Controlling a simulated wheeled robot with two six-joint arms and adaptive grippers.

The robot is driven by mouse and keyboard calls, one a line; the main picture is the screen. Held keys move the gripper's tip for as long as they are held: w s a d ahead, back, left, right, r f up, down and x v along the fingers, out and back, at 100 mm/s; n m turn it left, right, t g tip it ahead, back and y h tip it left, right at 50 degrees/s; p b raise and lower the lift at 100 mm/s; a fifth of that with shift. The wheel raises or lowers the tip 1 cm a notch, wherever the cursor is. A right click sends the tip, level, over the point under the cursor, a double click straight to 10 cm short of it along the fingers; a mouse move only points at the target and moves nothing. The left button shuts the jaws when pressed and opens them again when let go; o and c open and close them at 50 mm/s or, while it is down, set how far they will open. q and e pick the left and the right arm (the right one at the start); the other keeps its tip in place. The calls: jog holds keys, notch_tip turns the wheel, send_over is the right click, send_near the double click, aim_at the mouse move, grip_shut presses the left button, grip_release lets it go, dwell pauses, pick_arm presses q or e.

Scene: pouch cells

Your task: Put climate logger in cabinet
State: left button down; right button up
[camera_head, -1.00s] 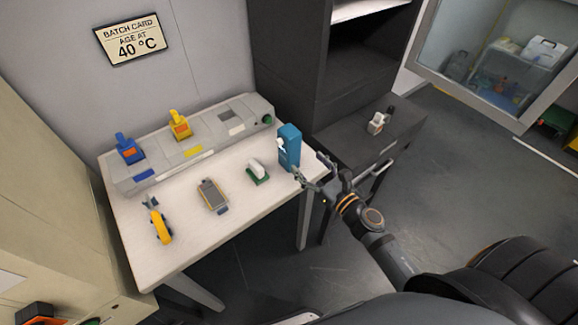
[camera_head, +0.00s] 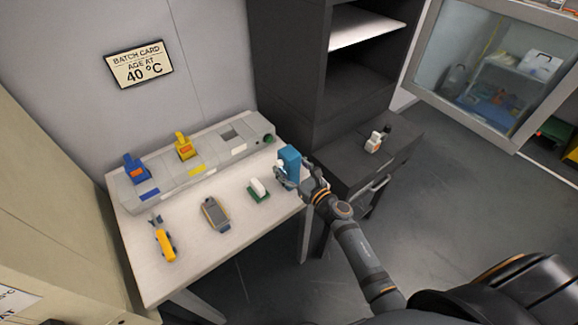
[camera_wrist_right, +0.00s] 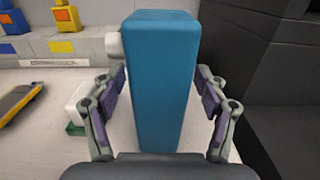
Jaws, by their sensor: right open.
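A tall blue box with a white knob on its side, which looks like the climate logger (camera_head: 289,159), stands upright near the right end of the white table. My right gripper (camera_head: 292,177) is open around it. In the right wrist view the blue box (camera_wrist_right: 161,80) stands between the two spread fingers, with a gap visible on each side. The dark cabinet (camera_head: 287,70) stands behind and to the right, with open shelves (camera_head: 365,28). My left gripper is not in view.
On the white table (camera_head: 240,215) lie a white piece on a green base (camera_head: 258,188), a grey-yellow handheld device (camera_head: 215,213) and a yellow tool (camera_head: 164,243). A grey rack (camera_head: 205,165) runs along the back. A low dark drawer unit (camera_head: 345,160) carries a small white item (camera_head: 374,142).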

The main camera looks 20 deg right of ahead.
jog(key=shift+w+a, duration=0.1)
jog(key=shift+w, duration=0.15)
jog(key=shift+s, duration=0.1)
jog(key=shift+c, duration=1.1)
jog(key=c, duration=1.3)
